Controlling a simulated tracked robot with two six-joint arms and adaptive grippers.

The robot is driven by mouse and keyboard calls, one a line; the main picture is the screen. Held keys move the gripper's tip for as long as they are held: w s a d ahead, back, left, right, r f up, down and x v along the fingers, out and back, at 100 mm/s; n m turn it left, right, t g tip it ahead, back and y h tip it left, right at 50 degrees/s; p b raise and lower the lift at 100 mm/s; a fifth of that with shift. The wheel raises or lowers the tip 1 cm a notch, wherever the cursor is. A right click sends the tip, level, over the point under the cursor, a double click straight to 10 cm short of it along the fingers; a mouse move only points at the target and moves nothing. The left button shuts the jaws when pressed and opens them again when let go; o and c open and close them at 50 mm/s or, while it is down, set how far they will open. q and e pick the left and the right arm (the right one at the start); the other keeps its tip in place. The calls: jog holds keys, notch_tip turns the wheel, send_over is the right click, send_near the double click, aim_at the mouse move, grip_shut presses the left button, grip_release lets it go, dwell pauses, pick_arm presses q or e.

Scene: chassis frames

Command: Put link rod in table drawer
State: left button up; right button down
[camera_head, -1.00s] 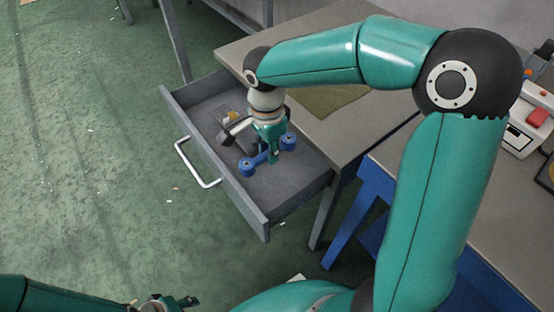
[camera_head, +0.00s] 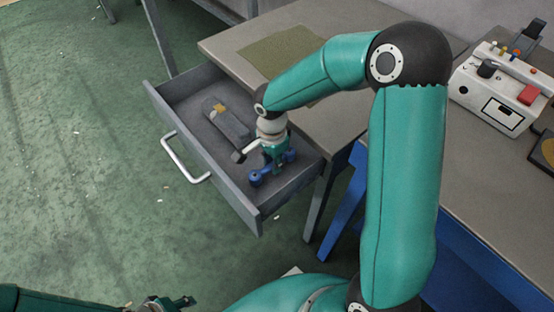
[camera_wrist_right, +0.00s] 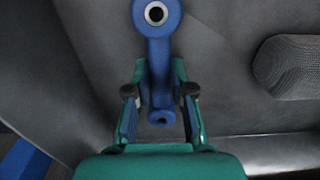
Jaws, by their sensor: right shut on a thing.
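The blue link rod (camera_head: 255,179) is inside the open grey table drawer (camera_head: 212,174), near its right end. My right gripper (camera_head: 275,164) reaches down into the drawer and is shut on the rod's shank, which partly hides it. In the right wrist view the rod (camera_wrist_right: 157,48) points away from my right gripper (camera_wrist_right: 160,105), with one ringed end showing at the top; the fingers stand on either side of it. Whether the rod touches the drawer floor is unclear. My left gripper (camera_head: 172,303) is at the bottom edge of the head view, apart from the drawer; its jaws are unclear.
A dark grey tool (camera_head: 228,122) with a yellow part lies in the drawer beside my right gripper. The table (camera_head: 330,108) with an olive mat (camera_head: 285,47) is behind. A white control box (camera_head: 500,95) stands at right.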

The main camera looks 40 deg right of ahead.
jog(key=shift+f, duration=0.3)
jog(key=c, duration=1.5)
grip_release()
jog(key=shift+a+f, duration=0.1)
jog(key=o, duration=0.5)
jog(key=shift+r, duration=0.45)
notch_tip(320, 180, up, 11)
jog(key=shift+r+p, duration=0.2)
jog(key=shift+p, duration=0.95)
